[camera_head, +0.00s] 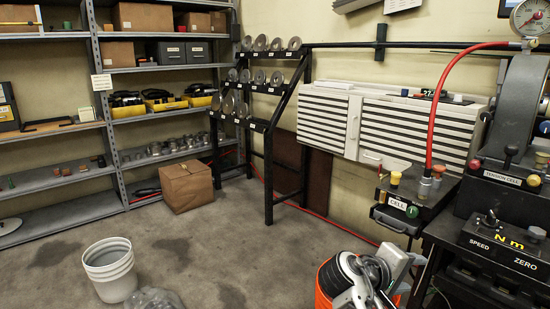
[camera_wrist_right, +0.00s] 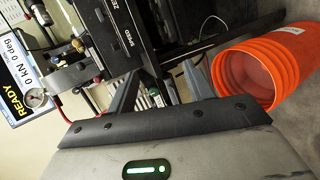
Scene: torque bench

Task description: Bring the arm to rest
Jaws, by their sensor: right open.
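My right arm (camera_head: 352,280) shows at the bottom of the head view, white and black, folded in front of the orange bucket (camera_head: 326,284). My right gripper (camera_head: 395,260) is at its right end, beside the dark bench; its fingers cannot be made out there. In the right wrist view the gripper's two grey fingers (camera_wrist_right: 162,72) stand apart with nothing held between them. The orange bucket (camera_wrist_right: 262,68) lies right of the fingers, apart from them, with its hollow inside showing. My left arm and left gripper are not in the head view.
The bench with the "N m" box (camera_head: 505,240) and gauge (camera_head: 529,17) stands close on the right. A white bucket (camera_head: 109,268) stands on the floor. The middle floor (camera_head: 240,255) is clear. Shelves (camera_head: 150,128) line the back.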

